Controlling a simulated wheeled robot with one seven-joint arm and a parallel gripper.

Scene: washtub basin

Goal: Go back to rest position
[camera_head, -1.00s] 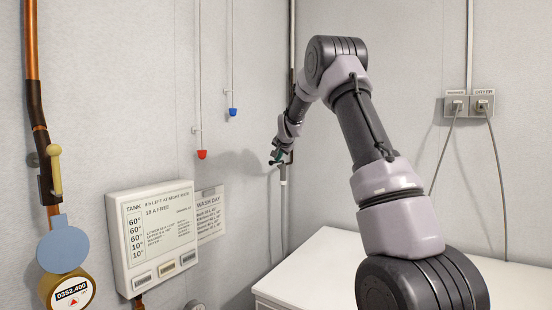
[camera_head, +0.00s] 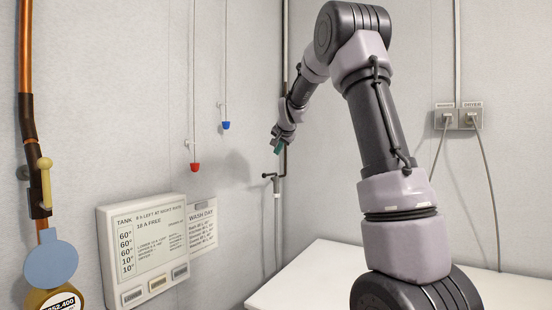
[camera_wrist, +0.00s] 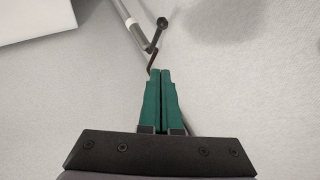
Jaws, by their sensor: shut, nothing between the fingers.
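My gripper (camera_head: 279,146) is small in the head view, at the end of my arm near the far wall corner. In the wrist view its two green fingers (camera_wrist: 160,72) lie together, with nothing held between them. A dark tap lever (camera_head: 270,176) on a pipe shows just below my gripper in the head view. The lever also shows beyond the fingertips in the wrist view (camera_wrist: 162,24). A gap shows between gripper and lever in the head view.
A white tank panel (camera_head: 146,250) and a wash day notice (camera_head: 203,225) hang on the left wall. Red (camera_head: 195,167) and blue (camera_head: 226,125) pulls hang on cords. Sockets with cables (camera_head: 458,119) are on the right wall. A white surface (camera_head: 325,270) lies below my arm.

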